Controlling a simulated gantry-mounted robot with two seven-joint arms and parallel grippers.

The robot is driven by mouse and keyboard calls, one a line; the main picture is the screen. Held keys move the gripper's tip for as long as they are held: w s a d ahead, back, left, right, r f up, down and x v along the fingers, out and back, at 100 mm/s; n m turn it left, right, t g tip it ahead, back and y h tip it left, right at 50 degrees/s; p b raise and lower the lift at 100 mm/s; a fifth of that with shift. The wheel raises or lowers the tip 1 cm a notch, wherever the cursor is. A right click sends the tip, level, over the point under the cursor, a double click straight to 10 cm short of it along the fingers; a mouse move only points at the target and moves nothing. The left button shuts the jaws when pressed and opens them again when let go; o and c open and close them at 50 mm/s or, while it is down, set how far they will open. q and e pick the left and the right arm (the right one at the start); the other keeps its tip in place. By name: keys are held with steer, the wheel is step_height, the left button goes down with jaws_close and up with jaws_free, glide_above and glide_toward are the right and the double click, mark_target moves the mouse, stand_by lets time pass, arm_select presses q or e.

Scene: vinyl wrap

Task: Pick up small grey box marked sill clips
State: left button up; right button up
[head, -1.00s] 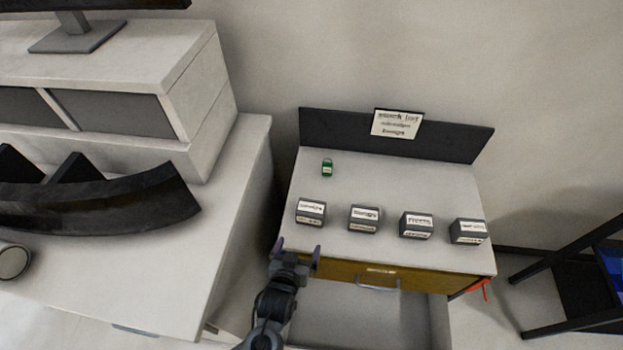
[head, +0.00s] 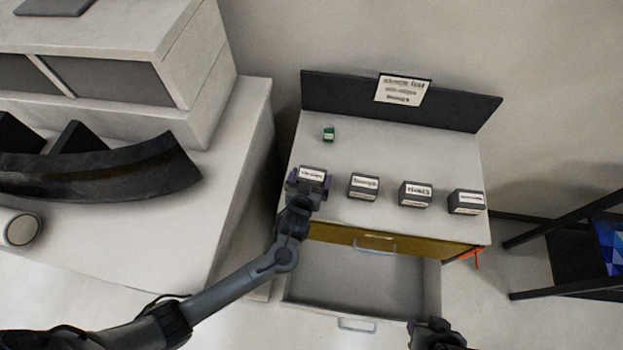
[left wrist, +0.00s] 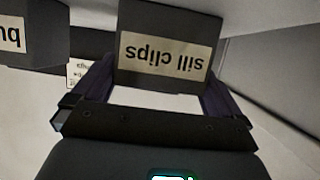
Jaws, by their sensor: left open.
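The small grey box marked sill clips (head: 312,173) is the leftmost of the row of grey boxes on the cabinet top. Its label shows upside down in the left wrist view (left wrist: 165,55). My left gripper (head: 310,182) is open around this box, with one finger at each side. In the left wrist view the box sits between the fingers, and I cannot tell whether they touch it. A dark part at the bottom edge of the head view looks like my right gripper (head: 436,334); its jaws are not clear.
Other grey boxes, one marked rivets (head: 416,194), stand to the right. A small green item (head: 328,134) stands behind the row. A sign (head: 404,89) is on the dark back panel. An open drawer (head: 361,281) is below the cabinet front. A desk (head: 232,200) stands left.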

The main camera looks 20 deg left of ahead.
mark_target(313, 172)
arm_select(q)
steer(key=shift+x, duration=1.65)
steer(key=shift+r, duration=0.1)
steer(key=shift+c, duration=0.3)
steer(key=c, duration=0.7)
steer(key=shift+r, duration=0.1)
